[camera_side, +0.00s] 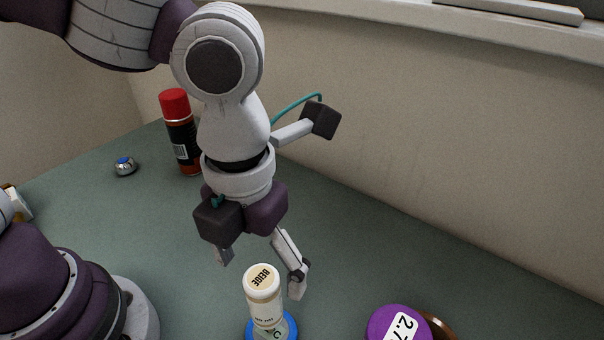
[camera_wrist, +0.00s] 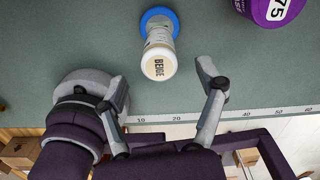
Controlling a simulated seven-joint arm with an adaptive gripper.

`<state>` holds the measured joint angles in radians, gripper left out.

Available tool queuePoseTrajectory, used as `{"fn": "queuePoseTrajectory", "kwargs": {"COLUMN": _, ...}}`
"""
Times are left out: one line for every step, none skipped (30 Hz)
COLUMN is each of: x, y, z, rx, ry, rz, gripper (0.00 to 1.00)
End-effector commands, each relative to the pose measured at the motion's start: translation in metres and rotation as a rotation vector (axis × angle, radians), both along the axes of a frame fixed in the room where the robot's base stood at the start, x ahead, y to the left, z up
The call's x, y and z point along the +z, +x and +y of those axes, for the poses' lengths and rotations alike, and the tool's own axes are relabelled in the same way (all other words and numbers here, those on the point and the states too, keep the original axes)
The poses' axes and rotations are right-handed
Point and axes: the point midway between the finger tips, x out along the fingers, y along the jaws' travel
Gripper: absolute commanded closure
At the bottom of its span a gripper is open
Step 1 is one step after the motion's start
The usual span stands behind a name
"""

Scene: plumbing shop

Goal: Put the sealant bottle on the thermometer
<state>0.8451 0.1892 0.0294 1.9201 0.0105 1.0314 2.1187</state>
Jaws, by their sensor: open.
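The sealant bottle (camera_side: 264,298) is cream with a pale lid marked BEIGE. It stands upright on the blue-rimmed round thermometer (camera_side: 289,328), whose face shows a letter C beside the bottle's foot. In the wrist view the bottle (camera_wrist: 158,57) and the blue disc of the thermometer (camera_wrist: 148,18) appear at the top middle, with the bottle covering much of the face. My gripper (camera_side: 260,270) is open and empty, its fingers spread and apart from the bottle. In the wrist view the bottle's lid lies beyond and between the fingertips (camera_wrist: 163,82).
A purple round container (camera_side: 385,322) with a white number label stands right of the bottle, with a brown round thing behind it. A red-capped spray can (camera_side: 180,135) and a small metal part with a blue top (camera_side: 125,166) stand farther back.

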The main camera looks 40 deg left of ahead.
Motion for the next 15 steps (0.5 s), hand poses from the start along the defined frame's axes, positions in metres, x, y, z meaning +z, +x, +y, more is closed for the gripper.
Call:
{"fn": "queuePoseTrajectory", "kwargs": {"x": 0.012, "y": 0.001, "z": -0.001, "rx": 0.001, "ry": -0.006, "rz": -0.006, "gripper": 0.30}}
{"fn": "queuePoseTrajectory", "kwargs": {"x": 0.019, "y": 0.001, "z": -0.001, "rx": 0.001, "ry": -0.005, "rz": -0.005, "gripper": 0.30}}
{"fn": "queuePoseTrajectory", "kwargs": {"x": 0.027, "y": 0.001, "z": -0.001, "rx": 0.001, "ry": -0.005, "rz": -0.005, "gripper": 0.30}}
{"fn": "queuePoseTrajectory", "kwargs": {"x": 0.032, "y": 0.001, "z": -0.001, "rx": 0.001, "ry": -0.004, "rz": -0.004, "gripper": 0.30}}
{"fn": "queuePoseTrajectory", "kwargs": {"x": 0.037, "y": 0.001, "z": -0.001, "rx": 0.001, "ry": -0.004, "rz": -0.003, "gripper": 0.30}}
{"fn": "queuePoseTrajectory", "kwargs": {"x": 0.042, "y": 0.001, "z": 0.000, "rx": 0.000, "ry": -0.003, "rz": -0.003, "gripper": 0.30}}
{"fn": "queuePoseTrajectory", "kwargs": {"x": 0.044, "y": 0.000, "z": 0.000, "rx": 0.000, "ry": -0.002, "rz": -0.001, "gripper": 0.30}}
{"fn": "queuePoseTrajectory", "kwargs": {"x": 0.047, "y": 0.000, "z": 0.000, "rx": 0.006, "ry": -0.003, "rz": -0.003, "gripper": 0.30}}
{"fn": "queuePoseTrajectory", "kwargs": {"x": 0.050, "y": 0.001, "z": 0.003, "rx": 0.044, "ry": -0.007, "rz": -0.006, "gripper": 0.30}}
{"fn": "queuePoseTrajectory", "kwargs": {"x": 0.052, "y": 0.003, "z": 0.007, "rx": 0.108, "ry": -0.015, "rz": -0.013, "gripper": 0.30}}
{"fn": "queuePoseTrajectory", "kwargs": {"x": 0.055, "y": 0.006, "z": 0.014, "rx": 0.207, "ry": -0.028, "rz": -0.023, "gripper": 0.30}}
{"fn": "queuePoseTrajectory", "kwargs": {"x": 0.058, "y": 0.011, "z": 0.027, "rx": 0.398, "ry": -0.057, "rz": -0.043, "gripper": 0.30}}
{"fn": "queuePoseTrajectory", "kwargs": {"x": 0.061, "y": 0.015, "z": 0.039, "rx": 0.577, "ry": -0.085, "rz": -0.058, "gripper": 0.30}}
{"fn": "queuePoseTrajectory", "kwargs": {"x": 0.064, "y": 0.018, "z": 0.053, "rx": 0.779, "ry": -0.118, "rz": -0.075, "gripper": 0.30}}
{"fn": "queuePoseTrajectory", "kwargs": {"x": 0.066, "y": 0.020, "z": 0.071, "rx": 1.068, "ry": -0.170, "rz": -0.094, "gripper": 0.30}}
